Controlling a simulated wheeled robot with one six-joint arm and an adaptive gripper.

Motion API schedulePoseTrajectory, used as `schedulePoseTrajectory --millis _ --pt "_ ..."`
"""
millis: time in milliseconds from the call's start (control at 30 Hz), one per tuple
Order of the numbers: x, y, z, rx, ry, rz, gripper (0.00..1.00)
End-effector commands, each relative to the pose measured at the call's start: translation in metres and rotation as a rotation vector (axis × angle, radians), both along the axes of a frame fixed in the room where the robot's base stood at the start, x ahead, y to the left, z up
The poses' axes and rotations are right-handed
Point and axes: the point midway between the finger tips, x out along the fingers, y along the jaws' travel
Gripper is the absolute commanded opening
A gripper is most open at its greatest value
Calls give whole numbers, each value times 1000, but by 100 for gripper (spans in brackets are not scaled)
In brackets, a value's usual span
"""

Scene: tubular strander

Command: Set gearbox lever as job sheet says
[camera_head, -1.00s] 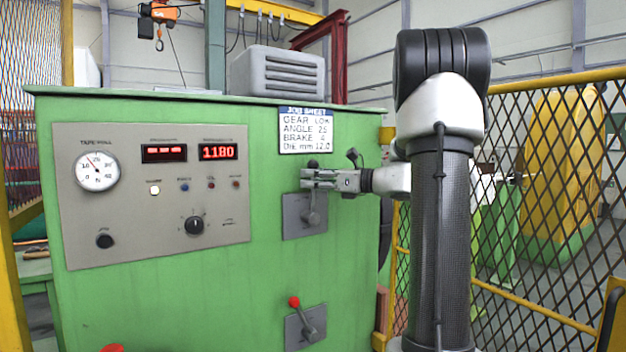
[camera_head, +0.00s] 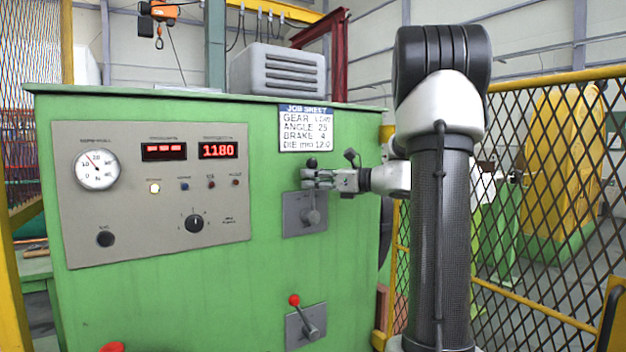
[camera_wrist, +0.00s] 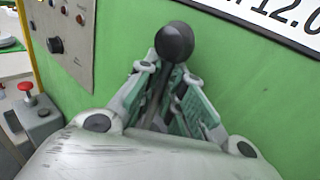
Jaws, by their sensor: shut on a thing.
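The gearbox lever is a dark lever with a black ball knob (camera_wrist: 174,42) on a grey plate (camera_head: 291,227) on the green cabinet front. In the head view it stands nearly upright, its knob just above my gripper (camera_head: 312,180). In the wrist view my gripper (camera_wrist: 172,98) has its fingers closed around the lever's shaft below the knob. The job sheet (camera_head: 306,129) above reads GEAR LOW, ANGLE 25, BRAKE 4, DIE mm 12.0; the gear word is small and blurred.
A second lever with a red knob (camera_head: 294,299) sits lower on the green cabinet (camera_head: 190,300). A control panel (camera_head: 130,225) with a dial and red displays is to the left. A yellow-framed mesh fence (camera_head: 550,200) stands on the right.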

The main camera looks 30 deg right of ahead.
Motion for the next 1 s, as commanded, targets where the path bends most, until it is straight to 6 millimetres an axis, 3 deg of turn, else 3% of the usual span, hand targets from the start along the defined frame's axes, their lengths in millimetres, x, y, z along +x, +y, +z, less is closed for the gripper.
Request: schedulePoseTrajectory --millis 33,133,633,1000 --pt "1 3 12 -20 -25 0 0" --pt "1 10 12 -73 -29 2 0" --pt "0 48 2 -396 -42 5 0" --pt "-1 59 -4 -498 -44 7 0"
